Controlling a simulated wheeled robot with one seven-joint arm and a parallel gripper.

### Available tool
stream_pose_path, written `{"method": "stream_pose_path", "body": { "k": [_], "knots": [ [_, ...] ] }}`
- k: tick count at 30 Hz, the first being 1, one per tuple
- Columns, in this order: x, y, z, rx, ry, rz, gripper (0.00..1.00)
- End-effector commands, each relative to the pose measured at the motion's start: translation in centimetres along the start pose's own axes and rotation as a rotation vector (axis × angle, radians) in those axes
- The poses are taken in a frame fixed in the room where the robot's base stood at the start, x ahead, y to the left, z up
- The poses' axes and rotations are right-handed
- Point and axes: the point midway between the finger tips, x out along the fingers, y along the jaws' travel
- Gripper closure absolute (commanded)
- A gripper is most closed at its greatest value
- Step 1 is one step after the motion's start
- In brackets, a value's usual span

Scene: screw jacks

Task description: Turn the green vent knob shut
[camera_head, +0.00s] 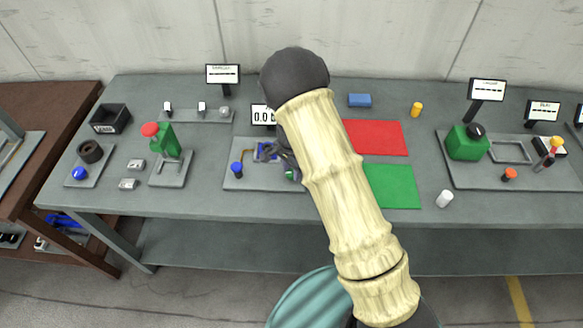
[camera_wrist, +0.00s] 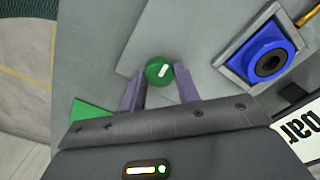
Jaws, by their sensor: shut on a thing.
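The green vent knob (camera_wrist: 159,71) is round with a white pointer mark, and it sits on a grey plate (camera_wrist: 200,28) in the wrist view. The mark points slightly up and to the right in that view. My gripper (camera_wrist: 160,80) is shut on the knob, with one purple-grey finger on each side of it. In the head view the knob (camera_head: 291,174) shows only as a small bit of green beside my arm, which hides much of the gripper and the right part of the plate.
A blue square fitting with a dark round centre (camera_wrist: 269,62) stands close by on the plate. A display (camera_head: 263,115) stands behind it. A red mat (camera_head: 378,138) and a green mat (camera_head: 393,187) lie to the right. A blue-topped knob (camera_head: 237,169) stands at the plate's left.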

Motion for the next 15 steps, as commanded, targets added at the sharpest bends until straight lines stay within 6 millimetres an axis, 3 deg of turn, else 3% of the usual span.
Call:
{"method": "stream_pose_path", "body": {
  "k": [15],
  "knots": [
    [-0.16, -0.17, 0.08, 0.146, -0.001, -0.004, 0.91]
  ]
}}
